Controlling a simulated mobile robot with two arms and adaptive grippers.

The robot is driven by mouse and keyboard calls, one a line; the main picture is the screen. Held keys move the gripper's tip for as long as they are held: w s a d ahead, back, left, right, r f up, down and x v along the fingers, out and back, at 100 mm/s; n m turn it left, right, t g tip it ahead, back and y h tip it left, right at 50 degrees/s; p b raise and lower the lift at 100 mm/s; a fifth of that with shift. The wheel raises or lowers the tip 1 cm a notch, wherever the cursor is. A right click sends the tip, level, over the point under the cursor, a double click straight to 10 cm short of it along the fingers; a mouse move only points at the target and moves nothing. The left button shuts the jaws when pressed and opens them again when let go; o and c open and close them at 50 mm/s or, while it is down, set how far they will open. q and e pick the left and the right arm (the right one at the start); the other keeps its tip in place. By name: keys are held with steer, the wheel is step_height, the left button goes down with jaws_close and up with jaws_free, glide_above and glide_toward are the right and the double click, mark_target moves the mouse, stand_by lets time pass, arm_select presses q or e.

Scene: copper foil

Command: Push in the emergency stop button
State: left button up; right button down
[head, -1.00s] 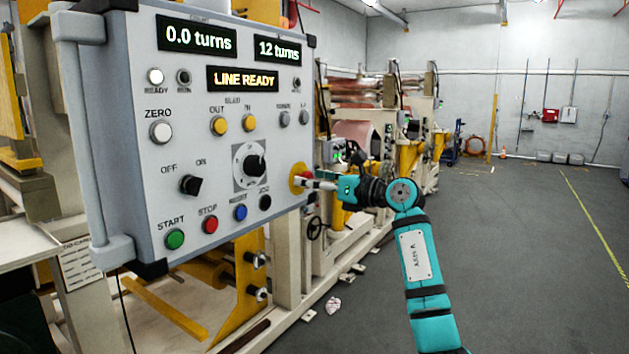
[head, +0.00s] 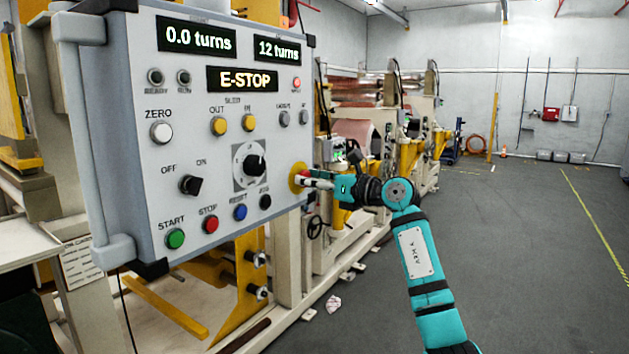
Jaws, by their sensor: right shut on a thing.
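The emergency stop button (head: 303,171) is a red knob on a yellow disc (head: 295,180) at the right edge of the grey control panel (head: 140,110). My right gripper (head: 308,181) is at the button, its fingertips against or around it and hiding much of it. I cannot tell from this view exactly how the fingers sit on the button. The panel's middle display (head: 242,79) reads "E-STOP", and a small lamp (head: 296,83) at the upper right is lit red. My left gripper is not in view.
Beside the button are a black rotary dial (head: 255,166), a blue button (head: 240,212) and a red STOP button (head: 210,225). Machinery with copper rolls (head: 355,131) stands behind my right arm. The grey floor (head: 530,250) to the right is clear.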

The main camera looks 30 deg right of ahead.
steer(key=shift+r, duration=0.1)
steer(key=c, duration=1.1)
jaws_free()
steer(key=o, duration=0.3)
steer(key=shift+w, duration=0.25)
steer(key=shift+o, duration=0.2)
steer(key=v, duration=1.2)
steer(key=shift+a, duration=0.1)
